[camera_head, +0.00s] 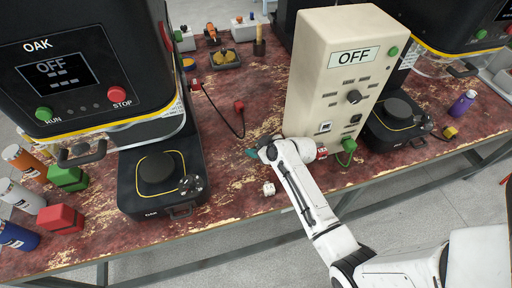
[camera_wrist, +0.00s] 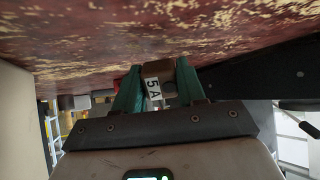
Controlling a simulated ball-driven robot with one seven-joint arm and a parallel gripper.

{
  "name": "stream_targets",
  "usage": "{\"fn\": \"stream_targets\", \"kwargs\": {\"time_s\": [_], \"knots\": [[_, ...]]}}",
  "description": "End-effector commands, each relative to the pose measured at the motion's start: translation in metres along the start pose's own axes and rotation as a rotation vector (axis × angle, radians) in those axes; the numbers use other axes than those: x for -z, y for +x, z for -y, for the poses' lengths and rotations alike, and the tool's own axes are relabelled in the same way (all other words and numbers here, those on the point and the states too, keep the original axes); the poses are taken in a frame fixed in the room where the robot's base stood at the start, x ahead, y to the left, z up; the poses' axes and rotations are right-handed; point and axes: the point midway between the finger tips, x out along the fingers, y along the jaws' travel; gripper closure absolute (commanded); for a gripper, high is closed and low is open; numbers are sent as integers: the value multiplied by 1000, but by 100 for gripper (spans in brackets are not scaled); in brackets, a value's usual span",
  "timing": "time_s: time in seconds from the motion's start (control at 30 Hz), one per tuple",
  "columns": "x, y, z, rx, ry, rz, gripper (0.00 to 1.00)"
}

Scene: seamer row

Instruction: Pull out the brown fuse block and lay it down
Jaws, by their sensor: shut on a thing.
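The brown fuse block (camera_wrist: 158,72), with a white "5A" label, is between the green fingertips of my gripper (camera_wrist: 157,90) in the wrist view. The fingers are shut on it. The worn red tabletop (camera_wrist: 110,35) shows behind it; I cannot tell whether the block touches it. In the head view my gripper (camera_head: 254,153) is over the bench, just left of the beige cabinet (camera_head: 335,75) marked OFF. The block is hidden there by my gripper and arm. The cabinet's lower front is partly covered by my arm.
A small white block (camera_head: 268,188) lies near the bench's front edge. A red plug on a black cable (camera_head: 239,105) lies behind my gripper. A black seamer (camera_head: 160,170) stands left, another base (camera_head: 396,125) right. Bare tabletop lies between the left seamer and my gripper.

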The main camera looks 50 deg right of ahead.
Motion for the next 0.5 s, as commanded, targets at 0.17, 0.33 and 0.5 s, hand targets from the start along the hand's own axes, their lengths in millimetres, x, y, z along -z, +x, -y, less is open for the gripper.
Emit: {"fn": "stream_targets", "kwargs": {"time_s": [0.17, 0.33, 0.5], "knots": [[0, 0, 0, 0, 0, 0, 100], [0, 0, 0, 0, 0, 0, 51], [0, 0, 0, 0, 0, 0, 34]]}}
